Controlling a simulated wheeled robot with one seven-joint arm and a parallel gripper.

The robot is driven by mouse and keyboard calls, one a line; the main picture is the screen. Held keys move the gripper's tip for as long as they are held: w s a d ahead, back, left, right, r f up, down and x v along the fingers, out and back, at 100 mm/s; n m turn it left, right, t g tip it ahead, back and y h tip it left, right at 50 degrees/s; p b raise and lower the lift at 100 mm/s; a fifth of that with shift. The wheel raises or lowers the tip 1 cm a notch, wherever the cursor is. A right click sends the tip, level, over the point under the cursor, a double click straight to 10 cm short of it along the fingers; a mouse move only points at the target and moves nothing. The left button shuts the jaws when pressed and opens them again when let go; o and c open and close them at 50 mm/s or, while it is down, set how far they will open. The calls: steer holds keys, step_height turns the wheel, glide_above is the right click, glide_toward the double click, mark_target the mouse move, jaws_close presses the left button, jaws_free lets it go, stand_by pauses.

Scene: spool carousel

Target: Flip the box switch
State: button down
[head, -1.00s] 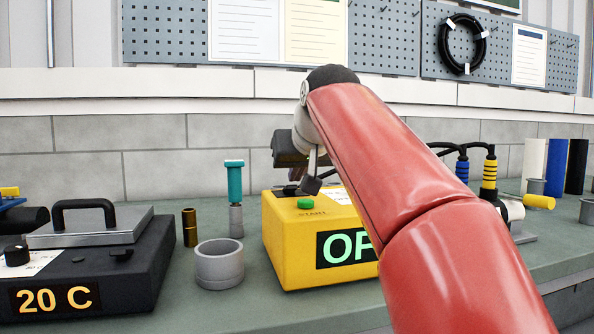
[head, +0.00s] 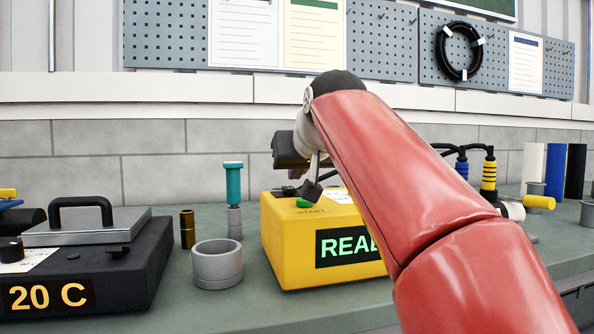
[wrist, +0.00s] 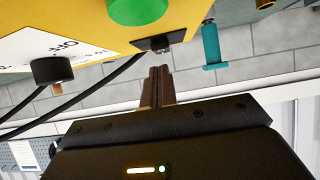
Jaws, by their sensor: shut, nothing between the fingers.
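The yellow box (head: 285,240) stands on the bench, with a green START button (head: 304,202) on top and a display (head: 345,247) reading "REA", its remainder hidden by my arm. In the wrist view the box switch (wrist: 158,44) is a small dark lever on a black plate at the box's edge, beside the green button (wrist: 138,8). My gripper (wrist: 160,70) is shut and empty, its brown fingertips just short of the switch in the picture. I cannot tell whether they touch it.
A teal-topped post (head: 233,185), a brass cylinder (head: 188,228) and a grey ring cup (head: 217,264) stand left of the box. A black "20 C" unit (head: 110,270) is farther left. Blue and yellow cable plugs (head: 489,177) stand at right. A black knob (wrist: 50,70) rises from the box.

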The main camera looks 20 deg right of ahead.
stand_by(0.3)
step_height(320, 180, up, 5)
steer(key=p, duration=0.5)
steer(key=s+r+b, duration=0.1)
steer(key=s+b, duration=0.1)
steer(key=s, duration=0.7)
steer(key=shift+s+r, duration=0.25)
steer(key=shift+s, duration=0.1)
